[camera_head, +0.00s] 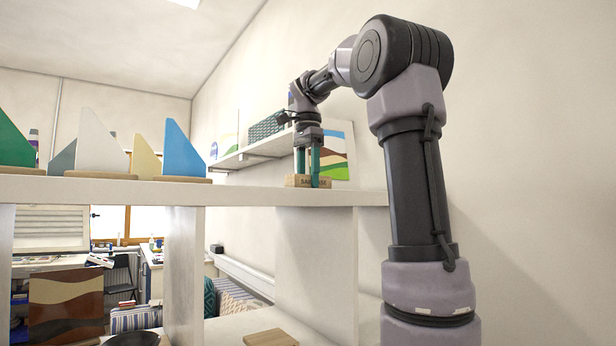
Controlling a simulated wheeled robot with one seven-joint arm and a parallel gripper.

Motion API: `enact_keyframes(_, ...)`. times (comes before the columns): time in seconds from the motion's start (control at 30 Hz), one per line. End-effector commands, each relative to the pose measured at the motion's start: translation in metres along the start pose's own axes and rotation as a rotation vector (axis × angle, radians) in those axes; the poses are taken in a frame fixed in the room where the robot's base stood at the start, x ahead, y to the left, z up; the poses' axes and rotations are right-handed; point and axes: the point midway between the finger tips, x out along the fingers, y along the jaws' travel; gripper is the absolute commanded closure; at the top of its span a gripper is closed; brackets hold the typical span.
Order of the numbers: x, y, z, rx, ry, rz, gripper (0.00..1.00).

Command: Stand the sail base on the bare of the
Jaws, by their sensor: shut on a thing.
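The sail base, a small wooden block with dark lettering (296,182), is at the right part of the long white shelf top (250,194). My gripper (308,174) comes down from above with its two teal fingers shut on the block. The block looks level and at the height of the shelf top; I cannot tell whether it touches the surface. The lettering is too small and partly covered by a finger to read fully.
To the left on the shelf top stand a white sail (98,146), a blue sail (182,152), a cream sail (146,158) and a green one (14,148), some in wooden bases. A landscape panel (338,150) is behind my gripper. The shelf top between the blue sail and my gripper is clear.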

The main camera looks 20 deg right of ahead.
Motion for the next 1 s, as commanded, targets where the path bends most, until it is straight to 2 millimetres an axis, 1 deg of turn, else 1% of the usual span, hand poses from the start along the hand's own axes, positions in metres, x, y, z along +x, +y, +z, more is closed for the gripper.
enact_keyframes(0.77, 0.0058, 0.0, 0.0002, 0.0, -0.001, 0.004, 1.0)
enact_keyframes(0.8, 0.006, 0.0, 0.0002, 0.0, -0.001, 0.004, 0.25)
enact_keyframes(0.83, 0.006, 0.0, 0.0002, 0.0, -0.001, 0.004, 0.14)
enact_keyframes(0.87, 0.0059, 0.0, 0.0002, 0.0, -0.001, 0.004, 0.05)
enact_keyframes(1.0, 0.0053, -0.0001, 0.0002, 0.0, -0.001, 0.003, 0.05)
